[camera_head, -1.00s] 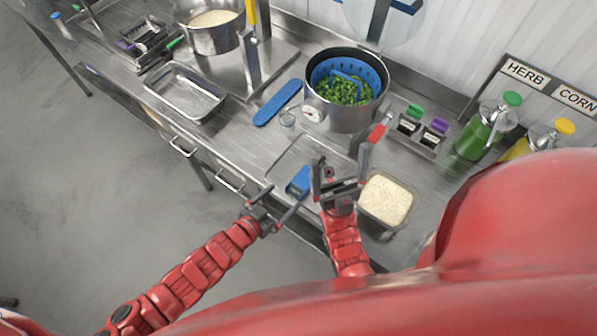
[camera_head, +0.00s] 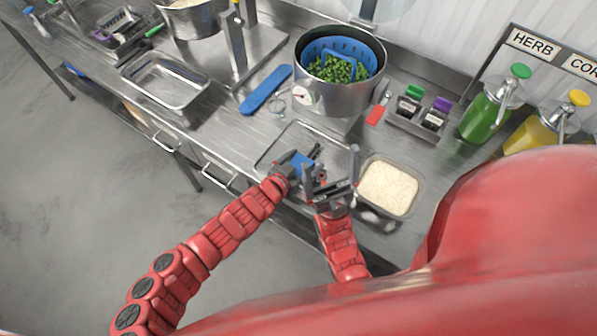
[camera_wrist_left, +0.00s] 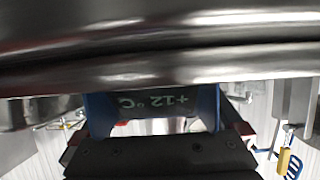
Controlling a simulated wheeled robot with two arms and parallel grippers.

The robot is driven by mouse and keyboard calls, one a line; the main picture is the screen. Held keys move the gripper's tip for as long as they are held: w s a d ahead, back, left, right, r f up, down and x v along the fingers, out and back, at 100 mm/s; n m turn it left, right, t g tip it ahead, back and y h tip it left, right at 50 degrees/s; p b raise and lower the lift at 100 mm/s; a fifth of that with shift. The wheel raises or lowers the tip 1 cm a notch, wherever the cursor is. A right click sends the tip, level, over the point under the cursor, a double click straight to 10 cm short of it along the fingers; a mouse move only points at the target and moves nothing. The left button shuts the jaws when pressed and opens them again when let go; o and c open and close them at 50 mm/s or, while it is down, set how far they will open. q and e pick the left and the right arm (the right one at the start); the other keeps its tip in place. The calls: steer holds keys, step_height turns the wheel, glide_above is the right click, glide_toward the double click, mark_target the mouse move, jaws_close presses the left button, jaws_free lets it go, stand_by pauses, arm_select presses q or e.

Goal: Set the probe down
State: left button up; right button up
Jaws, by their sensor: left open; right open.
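The blue probe (camera_head: 302,162) is at the front of the shallow metal tray (camera_head: 284,143) in the head view. My left gripper (camera_head: 294,166) is open and close around its near end; contact cannot be told. In the left wrist view the probe's dark display (camera_wrist_left: 155,100) reads +12 °C upside down, framed by blue sides. My right gripper (camera_head: 327,182) is open and empty, just right of the probe and left of the rice pan (camera_head: 417,185). The grippers partly hide the probe and the tray's front.
A steel pot (camera_head: 325,97) with a blue basket of greens stands behind the tray. A red-handled tool (camera_head: 377,114) and a holder with green and purple items (camera_head: 416,122) are right of it. A blue flat piece (camera_head: 266,90) and an empty pan (camera_head: 165,80) lie left.

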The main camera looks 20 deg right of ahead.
arm_select(q)
steer(key=shift+r, duration=0.1)
steer(key=shift+c, duration=0.3)
steer(key=c, duration=1.4)
